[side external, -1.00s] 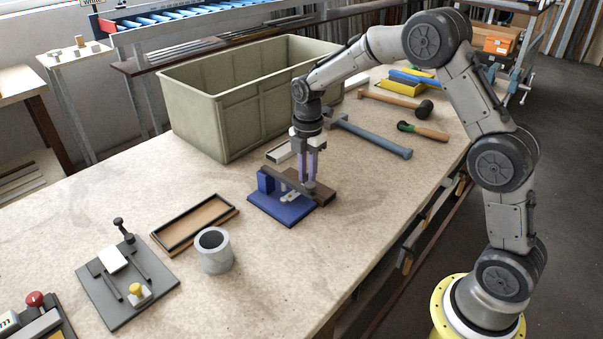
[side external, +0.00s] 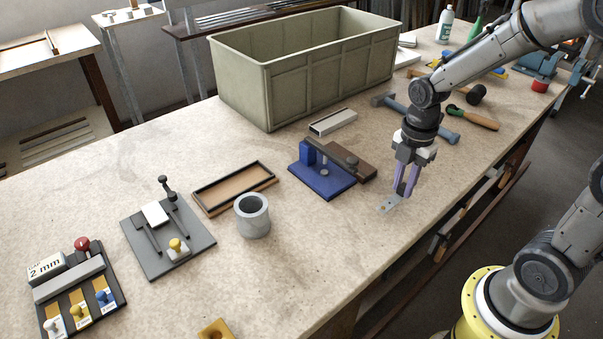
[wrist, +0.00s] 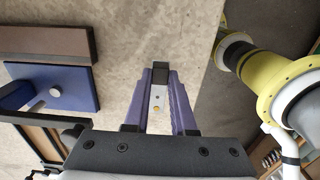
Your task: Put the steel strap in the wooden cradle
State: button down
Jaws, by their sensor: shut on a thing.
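The steel strap (side external: 388,206) is a small grey plate with holes, low at my fingertips near the table's front edge. In the wrist view the strap (wrist: 157,95) lies between the purple fingers, with a brass-coloured spot on it. My gripper (side external: 404,193) is shut on it, right of the blue fixture (side external: 325,180); the gripper also shows in the wrist view (wrist: 160,78). I cannot tell whether the strap touches the table. A shallow wood-coloured tray (side external: 213,208) with a dark rim lies left of the blue fixture; I cannot tell for sure that it is the wooden cradle.
A brown block (side external: 366,172) adjoins the fixture. A grey cup (side external: 253,222) stands before the tray. A clamp plate (side external: 190,245) and a gauge stand (side external: 82,295) are further left. A big olive bin (side external: 285,85) and a hammer (side external: 440,133) lie behind. The front middle is mostly clear.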

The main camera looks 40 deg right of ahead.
notch_tip(320, 180, up, 16)
send_over(255, 175)
jog(key=s, duration=0.1)
notch_tip(255, 175, down, 14)
jog(key=shift+s+d, duration=0.15)
jog(key=shift+w+f, duration=0.6)
jog(key=shift+f, duration=1.6)
jog(key=shift+f, duration=0.15)
